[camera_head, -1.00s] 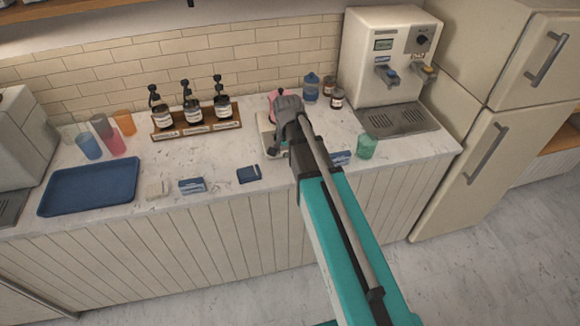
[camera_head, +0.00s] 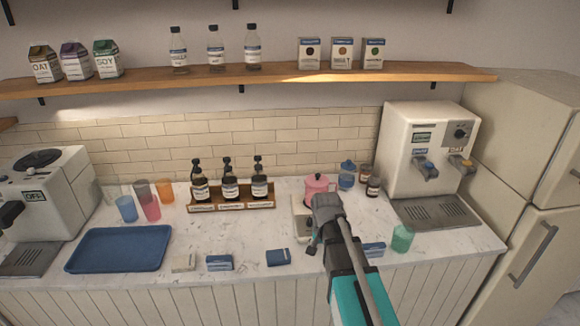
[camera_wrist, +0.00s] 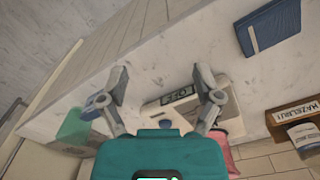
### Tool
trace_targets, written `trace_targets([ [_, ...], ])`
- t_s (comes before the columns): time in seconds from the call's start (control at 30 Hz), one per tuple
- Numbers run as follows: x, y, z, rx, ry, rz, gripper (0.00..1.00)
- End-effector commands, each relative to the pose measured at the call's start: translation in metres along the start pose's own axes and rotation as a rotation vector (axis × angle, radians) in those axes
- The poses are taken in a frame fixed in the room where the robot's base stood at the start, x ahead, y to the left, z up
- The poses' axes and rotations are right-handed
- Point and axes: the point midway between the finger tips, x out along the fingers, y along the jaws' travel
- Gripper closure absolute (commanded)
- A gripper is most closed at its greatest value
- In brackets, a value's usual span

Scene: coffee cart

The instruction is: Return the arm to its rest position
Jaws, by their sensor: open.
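My arm reaches up from the bottom right in the head view, with my gripper (camera_head: 322,215) over the counter in front of the pink pot (camera_head: 317,187). In the wrist view my gripper (camera_wrist: 160,78) has its two fingers spread wide with nothing between them. Below and beyond the fingers is a white device with a display reading OFF (camera_wrist: 178,97). The pink pot shows partly beside it in the wrist view (camera_wrist: 231,150). The arm hides part of the white device (camera_head: 300,222) in the head view.
A green cup (camera_head: 402,238) and a blue box (camera_head: 374,250) are right of my arm. A dark blue packet (camera_head: 279,257) lies left of it. The syrup rack (camera_head: 232,207), blue tray (camera_head: 118,250) and dispenser (camera_head: 425,150) share the counter. A wooden shelf (camera_head: 250,74) runs above.

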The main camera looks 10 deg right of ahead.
Motion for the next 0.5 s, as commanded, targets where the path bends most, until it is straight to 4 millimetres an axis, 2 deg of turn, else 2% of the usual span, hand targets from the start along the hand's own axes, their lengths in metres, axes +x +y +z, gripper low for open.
trace_targets([
  [0.17,0.000,0.007,0.013,-0.055,0.000,0.000,0.17],
  [0.5,0.000,0.041,0.071,-0.376,0.000,0.000,0.17],
])
